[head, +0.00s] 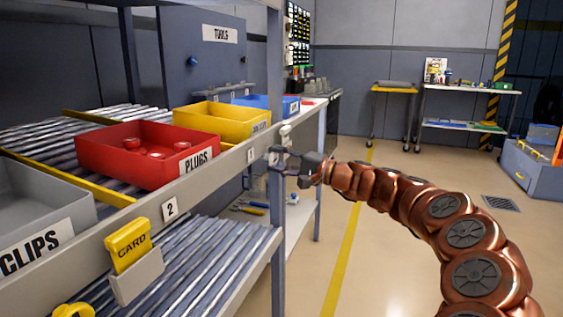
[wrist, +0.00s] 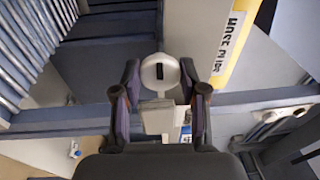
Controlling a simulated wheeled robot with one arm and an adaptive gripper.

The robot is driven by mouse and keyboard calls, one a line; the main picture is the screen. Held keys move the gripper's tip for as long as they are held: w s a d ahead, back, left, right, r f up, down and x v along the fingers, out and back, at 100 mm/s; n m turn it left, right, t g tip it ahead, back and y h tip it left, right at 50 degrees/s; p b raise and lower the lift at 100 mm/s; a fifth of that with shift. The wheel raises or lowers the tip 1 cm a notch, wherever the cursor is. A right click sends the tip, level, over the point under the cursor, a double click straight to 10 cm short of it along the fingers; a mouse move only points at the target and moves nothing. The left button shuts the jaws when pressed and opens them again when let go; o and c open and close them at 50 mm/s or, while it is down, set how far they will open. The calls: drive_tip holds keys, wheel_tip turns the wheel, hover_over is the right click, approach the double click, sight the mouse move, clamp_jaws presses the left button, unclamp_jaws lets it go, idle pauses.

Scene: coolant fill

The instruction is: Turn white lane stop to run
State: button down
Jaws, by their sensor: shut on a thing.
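The white lane stop (wrist: 160,72) sits at the rack's front rail. In the wrist view it has a round white face with a short dark mark running up and down the picture, and a pale block below it. My gripper (wrist: 160,92) has a finger on either side and is shut on the stop. In the head view, my gripper (head: 284,163) is at the far end of the rail, by the upright post; small white parts (head: 285,131) show just above it. I see no run or stop lettering, so I cannot tell the setting.
On the upper rollers stand a grey bin (head: 35,205), a red PLUGS bin (head: 150,158), a yellow bin (head: 222,121) and a blue bin (head: 262,102). A yellow card (head: 128,246) sits in a holder on the front rail.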

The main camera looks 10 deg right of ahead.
drive_tip(key=c, duration=0.6)
unclamp_jaws()
drive_tip(key=v, duration=1.2)
drive_tip(key=shift+f, duration=0.1)
